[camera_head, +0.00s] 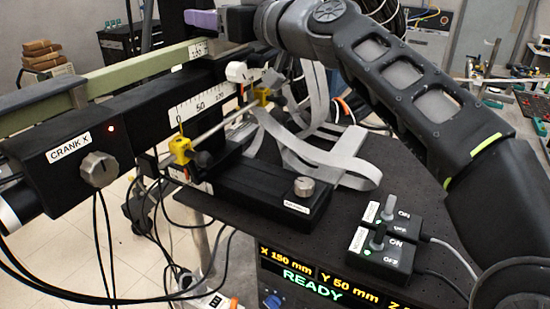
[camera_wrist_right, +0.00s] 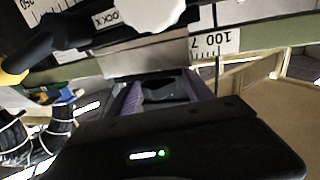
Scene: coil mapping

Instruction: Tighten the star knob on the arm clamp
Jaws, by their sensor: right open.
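In the right wrist view a white lobed knob (camera_wrist_right: 150,12) sits at the top beside a label ending in "LOCK X". A black part (camera_wrist_right: 52,38) joined to a yellow piece (camera_wrist_right: 12,78) lies to its left; I cannot tell which is the arm clamp's star knob. The head view shows two yellow clamps, one in front (camera_head: 181,148) and one farther back (camera_head: 262,97). My right gripper (camera_wrist_right: 165,90) has purple fingers, open and empty, below and apart from the white knob. In the head view a purple finger (camera_head: 203,20) shows above the green rail. My left gripper is out of view.
The CRANK X housing with its round knob (camera_head: 99,169) stands at the left.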

